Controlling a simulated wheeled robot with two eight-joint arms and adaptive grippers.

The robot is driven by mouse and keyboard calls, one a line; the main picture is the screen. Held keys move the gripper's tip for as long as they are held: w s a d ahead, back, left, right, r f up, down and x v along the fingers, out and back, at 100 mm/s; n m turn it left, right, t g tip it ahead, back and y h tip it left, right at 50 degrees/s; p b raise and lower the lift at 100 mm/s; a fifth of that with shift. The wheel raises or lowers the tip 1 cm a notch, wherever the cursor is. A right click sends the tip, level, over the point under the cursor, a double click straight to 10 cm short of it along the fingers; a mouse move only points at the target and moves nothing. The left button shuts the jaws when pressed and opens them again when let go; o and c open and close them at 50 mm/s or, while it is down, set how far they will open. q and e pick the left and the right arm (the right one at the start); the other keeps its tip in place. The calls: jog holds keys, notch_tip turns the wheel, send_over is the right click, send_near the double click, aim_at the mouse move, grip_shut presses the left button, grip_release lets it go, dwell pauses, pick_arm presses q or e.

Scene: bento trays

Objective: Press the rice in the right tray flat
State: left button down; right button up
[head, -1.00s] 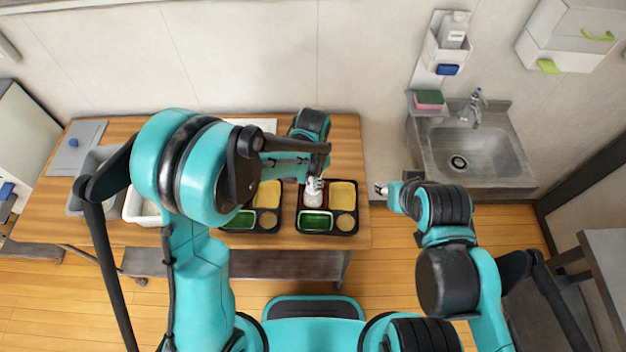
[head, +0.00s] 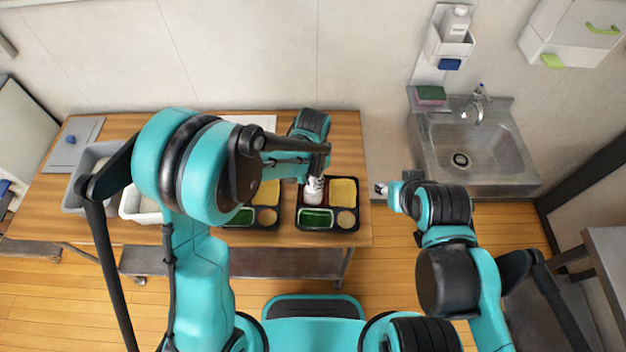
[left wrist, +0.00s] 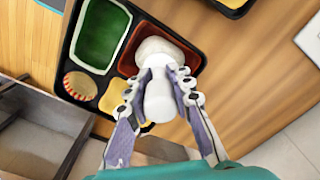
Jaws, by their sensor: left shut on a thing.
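The right tray (head: 330,230) is black, with a green, a red and yellow compartments and a small round one. My left gripper (head: 315,181) is over its red compartment. In the left wrist view the left gripper (left wrist: 160,88) is shut on a white press (left wrist: 158,106) with a rounded handle. The press is at the pale rice (left wrist: 152,46) in the red compartment (left wrist: 178,48). The press hides part of the rice, and I cannot tell whether they touch. My right gripper (head: 382,189) is right of the table, apart from the tray; its finger opening is too small to tell.
A second bento tray (head: 255,228) stands just left of the right tray. A white bin (head: 140,216) and a grey bin (head: 74,200) stand farther left, partly behind my arm. The sink (head: 480,150) is at the right, beyond a gap.

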pick_arm(q)
jog(key=shift+f+b, duration=0.85)
jog(key=shift+f, duration=0.15)
jog(key=shift+f+b, duration=0.6)
jog(key=shift+b, duration=0.45)
dwell(3.6)
jog(key=shift+r, duration=0.1)
dwell(0.7)
jog(key=shift+r+p, duration=2.75)
jog(key=shift+r, duration=1.15)
